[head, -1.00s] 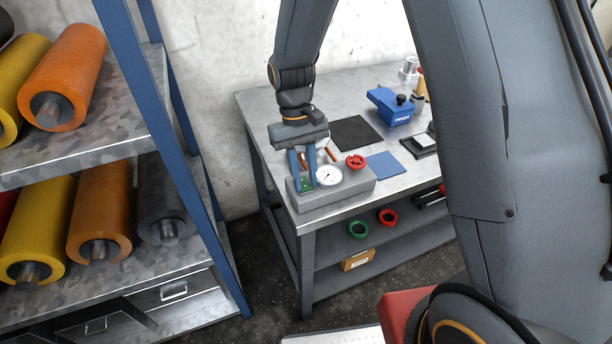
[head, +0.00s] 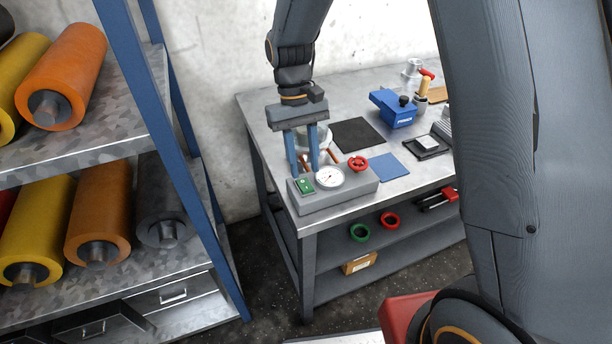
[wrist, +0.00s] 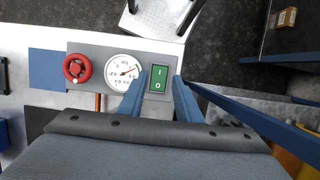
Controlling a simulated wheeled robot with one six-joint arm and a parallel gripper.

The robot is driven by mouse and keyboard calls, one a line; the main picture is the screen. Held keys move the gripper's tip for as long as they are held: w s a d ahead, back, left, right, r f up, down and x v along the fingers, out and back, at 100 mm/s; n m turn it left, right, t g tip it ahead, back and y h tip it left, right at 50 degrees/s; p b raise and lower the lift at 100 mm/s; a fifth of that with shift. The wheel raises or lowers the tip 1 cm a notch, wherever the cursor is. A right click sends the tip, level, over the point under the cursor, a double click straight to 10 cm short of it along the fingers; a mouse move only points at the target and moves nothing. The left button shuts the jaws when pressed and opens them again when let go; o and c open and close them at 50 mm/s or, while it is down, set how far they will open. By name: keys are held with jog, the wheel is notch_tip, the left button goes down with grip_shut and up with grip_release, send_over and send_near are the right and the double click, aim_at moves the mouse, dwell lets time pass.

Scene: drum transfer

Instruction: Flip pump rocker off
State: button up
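The pump rocker (head: 305,186) is a green switch on the left end of a grey control box on the bench. In the wrist view the rocker (wrist: 159,84) shows its I and O marks. Which side of it is pressed in, I cannot tell. My gripper (head: 304,172) is just behind and above the rocker, with its two blue fingers apart and nothing between them. In the wrist view the fingertips of my gripper (wrist: 160,75) appear on either side of the rocker. The head view shows the rocker clear of the fingers.
The box (head: 338,198) also carries a white gauge (head: 329,177) and a red valve wheel (head: 358,163). Copper pipes and a silvery vessel are behind it. A shelf with rollers (head: 64,76) stands at left.

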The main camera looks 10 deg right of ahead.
aim_at(303, 181)
jog(key=shift+b+v, duration=0.4)
jog(key=shift+v, duration=1.45)
jog(key=s+d+f+m+t+b, duration=0.1)
jog(key=s+d+t, duration=0.1)
jog(key=s+d, duration=0.3)
jog(key=s+d+f+m+t+y+b, duration=0.1)
jog(key=s+d+m+t, duration=0.1)
jog(key=s+d, duration=0.4)
jog(key=d, duration=0.2)
jog(key=shift+d+f+t+b, duration=0.3)
jog(key=shift+d+f, duration=0.1)
